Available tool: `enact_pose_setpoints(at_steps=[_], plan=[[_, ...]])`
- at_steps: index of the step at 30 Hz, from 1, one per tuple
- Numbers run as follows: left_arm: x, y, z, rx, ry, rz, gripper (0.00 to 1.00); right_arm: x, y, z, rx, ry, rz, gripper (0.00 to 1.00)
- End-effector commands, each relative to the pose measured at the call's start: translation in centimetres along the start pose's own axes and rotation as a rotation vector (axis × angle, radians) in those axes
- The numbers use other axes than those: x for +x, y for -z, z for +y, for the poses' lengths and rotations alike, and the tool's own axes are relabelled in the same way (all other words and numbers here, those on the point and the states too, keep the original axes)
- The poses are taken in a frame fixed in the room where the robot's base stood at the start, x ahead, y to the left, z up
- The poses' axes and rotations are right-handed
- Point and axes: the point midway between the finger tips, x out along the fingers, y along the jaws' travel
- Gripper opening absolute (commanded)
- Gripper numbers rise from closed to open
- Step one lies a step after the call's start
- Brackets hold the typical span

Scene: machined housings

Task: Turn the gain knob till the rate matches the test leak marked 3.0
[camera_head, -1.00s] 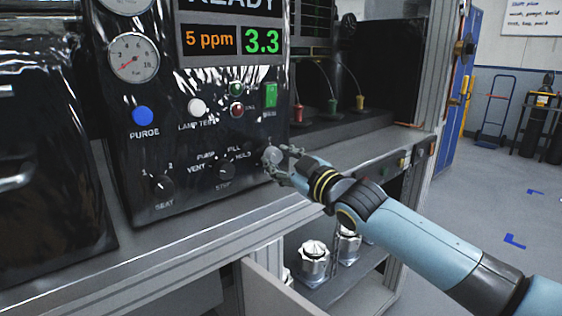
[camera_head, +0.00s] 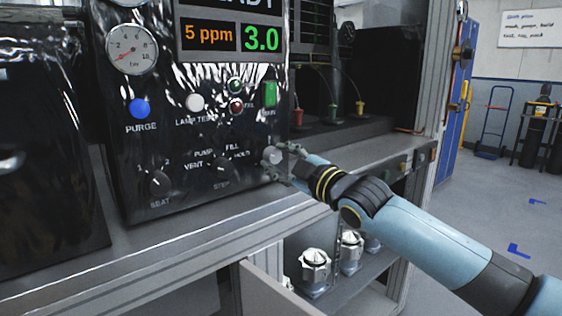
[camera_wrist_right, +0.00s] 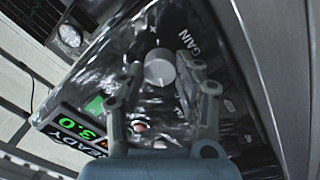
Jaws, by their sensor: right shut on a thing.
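The gain knob (camera_head: 272,157) is a light grey round knob at the lower right of the black glossy panel. In the right wrist view the knob (camera_wrist_right: 160,68) sits beside the word GAIN. My right gripper (camera_head: 280,163) is shut on the knob, with its fingers on either side of it; the fingers also show in the right wrist view (camera_wrist_right: 165,85). The rate display (camera_head: 262,38) reads 3.0 in green, next to an orange 5 ppm. The same 3.0 shows in the wrist view (camera_wrist_right: 90,131). My left gripper is not in view.
A step selector (camera_head: 222,168) and a seat selector (camera_head: 159,183) are left of the gain knob. The blue purge button (camera_head: 139,109), a green switch (camera_head: 270,94) and a gauge (camera_head: 131,49) are above. Metal fittings (camera_head: 315,268) stand on the shelf below.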

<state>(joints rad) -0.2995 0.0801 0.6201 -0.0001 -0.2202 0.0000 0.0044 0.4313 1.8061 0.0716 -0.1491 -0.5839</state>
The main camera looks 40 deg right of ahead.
Motion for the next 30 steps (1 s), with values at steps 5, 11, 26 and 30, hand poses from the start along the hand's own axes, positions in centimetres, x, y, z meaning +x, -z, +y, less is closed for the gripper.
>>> enact_pose_setpoints(at_steps=[5,11,26,30], plan=[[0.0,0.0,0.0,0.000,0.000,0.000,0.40,0.0,-0.1,-0.1,0.001,0.001,-0.002,0.02],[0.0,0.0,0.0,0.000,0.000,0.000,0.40,0.0,-0.1,-0.1,0.001,0.001,-0.001,0.57],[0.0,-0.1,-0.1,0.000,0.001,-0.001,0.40,-1.5,-0.2,-0.1,-0.003,0.003,-0.004,0.57],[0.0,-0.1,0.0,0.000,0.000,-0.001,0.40,-3.2,-0.1,-0.1,-0.004,0.003,-0.001,0.57]])
